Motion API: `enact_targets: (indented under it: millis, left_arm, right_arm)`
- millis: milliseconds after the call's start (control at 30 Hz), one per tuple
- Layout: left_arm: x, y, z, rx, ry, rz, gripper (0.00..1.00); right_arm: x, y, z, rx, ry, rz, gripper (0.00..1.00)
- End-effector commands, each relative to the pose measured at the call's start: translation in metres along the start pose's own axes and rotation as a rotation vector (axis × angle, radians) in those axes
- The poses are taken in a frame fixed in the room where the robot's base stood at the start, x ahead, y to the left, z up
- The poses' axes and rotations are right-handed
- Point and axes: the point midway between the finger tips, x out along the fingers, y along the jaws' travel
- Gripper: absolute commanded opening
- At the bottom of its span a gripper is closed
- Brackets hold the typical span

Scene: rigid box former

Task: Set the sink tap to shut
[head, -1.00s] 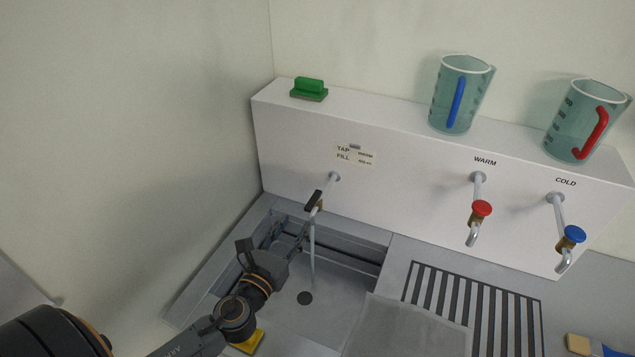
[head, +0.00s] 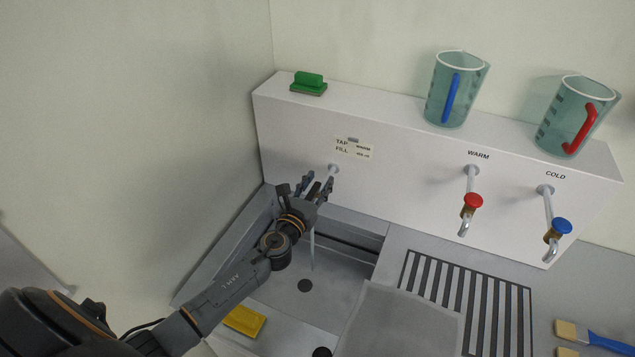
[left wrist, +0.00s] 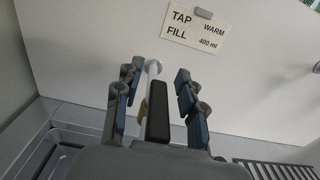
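The sink tap comes out of the white back panel, and its pipe (head: 333,170) shows just beyond my left gripper (head: 317,183). In the left wrist view the tap's black lever (left wrist: 157,112) stands between the two fingers of my left gripper (left wrist: 160,88). The fingers are apart, with a visible gap on each side of the lever. A thin stream of water (head: 312,250) falls from the tap into the sink (head: 335,285). The gripper hides most of the tap in the head view. My right gripper is not in view.
A label (head: 355,148) sits above the tap. Red (head: 473,201) and blue (head: 562,226) taps are on the right. Two jugs (head: 457,90) (head: 575,118) and a green block (head: 308,84) stand on the ledge. A yellow object (head: 244,320) lies at the sink's front.

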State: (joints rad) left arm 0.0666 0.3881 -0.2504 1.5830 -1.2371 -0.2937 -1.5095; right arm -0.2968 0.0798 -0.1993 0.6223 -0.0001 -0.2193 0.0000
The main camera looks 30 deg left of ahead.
Motion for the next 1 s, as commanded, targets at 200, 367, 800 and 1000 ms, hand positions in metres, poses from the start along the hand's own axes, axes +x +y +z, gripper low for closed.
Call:
enact_targets:
  millis: [200,367,800,1000]
  left_arm:
    - [0.0003,0.0000,-0.0001,0.000,0.000,0.000,0.40]
    - [0.0002,0.0000,-0.0001,0.000,0.000,0.000,0.11]
    - [0.0001,-0.0006,0.0003,-0.002,0.000,0.033,0.00]
    - [0.0001,-0.0016,0.0004,-0.005,0.000,0.133,0.00]
  right_arm:
    - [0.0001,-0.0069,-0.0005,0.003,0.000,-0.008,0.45]
    - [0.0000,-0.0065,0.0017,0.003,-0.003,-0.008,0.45]
    - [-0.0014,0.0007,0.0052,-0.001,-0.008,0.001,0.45]
    - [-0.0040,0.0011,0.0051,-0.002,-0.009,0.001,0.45]
